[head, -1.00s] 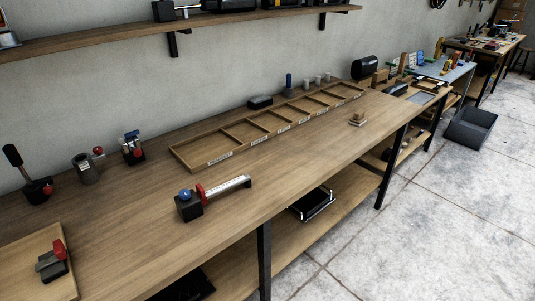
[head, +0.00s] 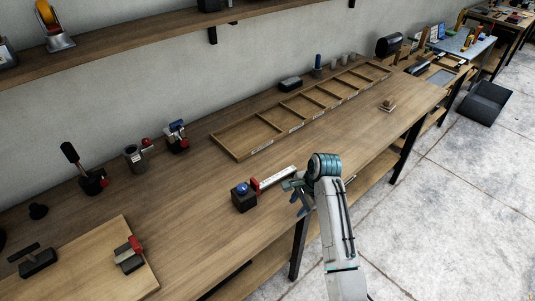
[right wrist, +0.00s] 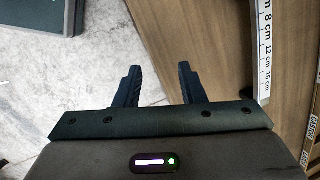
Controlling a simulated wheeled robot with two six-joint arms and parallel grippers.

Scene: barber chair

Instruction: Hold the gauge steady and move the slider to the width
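The gauge stands on the wooden workbench (head: 200,215). It has a black block (head: 244,203) with a blue knob (head: 242,188) and a pale ruler (head: 278,178) pointing right. A red slider (head: 255,184) sits at the ruler's block end. My right gripper (head: 291,190) is beside the ruler's far end, toward the bench's front edge. In the right wrist view its two dark fingers (right wrist: 160,67) are spread with nothing between them. The ruler (right wrist: 266,50), with centimetre marks, lies to their right, apart from them. My left gripper is not in view.
A divided wooden tray (head: 237,156) lies along the back of the bench. Small clamp-like tools (head: 92,182) stand at the left, and a board (head: 75,262) holds more. The bench around the gauge is clear. The floor (head: 440,220) lies beyond the front edge.

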